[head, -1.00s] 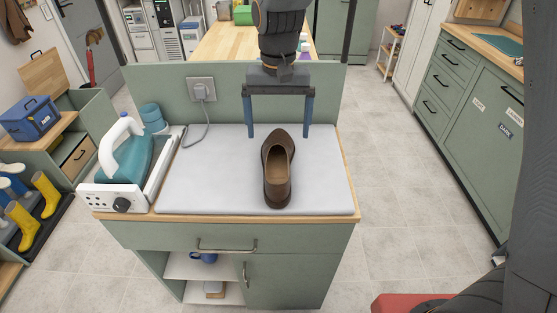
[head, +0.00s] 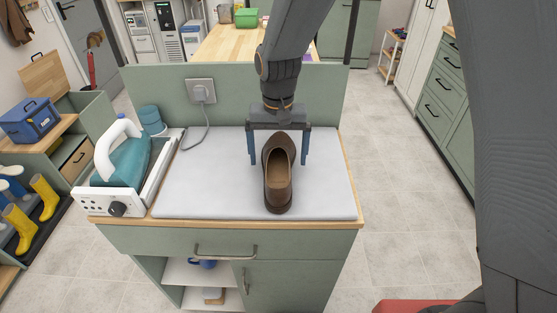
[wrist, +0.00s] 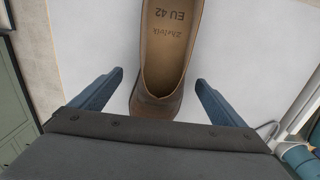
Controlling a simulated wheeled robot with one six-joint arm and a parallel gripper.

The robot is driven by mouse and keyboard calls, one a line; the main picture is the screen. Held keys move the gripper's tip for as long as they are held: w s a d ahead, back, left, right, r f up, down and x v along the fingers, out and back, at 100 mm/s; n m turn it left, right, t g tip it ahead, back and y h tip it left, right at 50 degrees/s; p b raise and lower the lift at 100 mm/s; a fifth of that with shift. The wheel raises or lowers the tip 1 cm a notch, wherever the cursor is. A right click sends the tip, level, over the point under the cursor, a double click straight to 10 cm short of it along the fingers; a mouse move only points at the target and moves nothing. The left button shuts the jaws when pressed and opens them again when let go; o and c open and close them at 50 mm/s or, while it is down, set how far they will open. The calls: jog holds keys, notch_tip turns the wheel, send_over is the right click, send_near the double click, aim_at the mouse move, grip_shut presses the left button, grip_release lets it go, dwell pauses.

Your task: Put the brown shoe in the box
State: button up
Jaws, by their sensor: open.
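The brown shoe (head: 278,188) sits upright on the white padded top (head: 205,185) of the green cabinet, its toe away from me and its heel towards me. My gripper (head: 278,163) is open and pointing down, with one blue finger on each side of the shoe's front part. In the wrist view the shoe (wrist: 163,95) lies between the open fingers (wrist: 158,85), with a gap on both sides. The inside shows "EU 42". I cannot pick out a box for the shoe with certainty.
A teal iron (head: 122,160) on its station stands left of the shoe. A backboard with a socket (head: 201,91) and cable rises behind. Yellow boots (head: 35,205) and a blue case (head: 30,118) are at the far left. Part of a red object (head: 410,306) shows at bottom right.

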jog(key=shift+f, duration=0.9)
jog(key=c, duration=1.5)
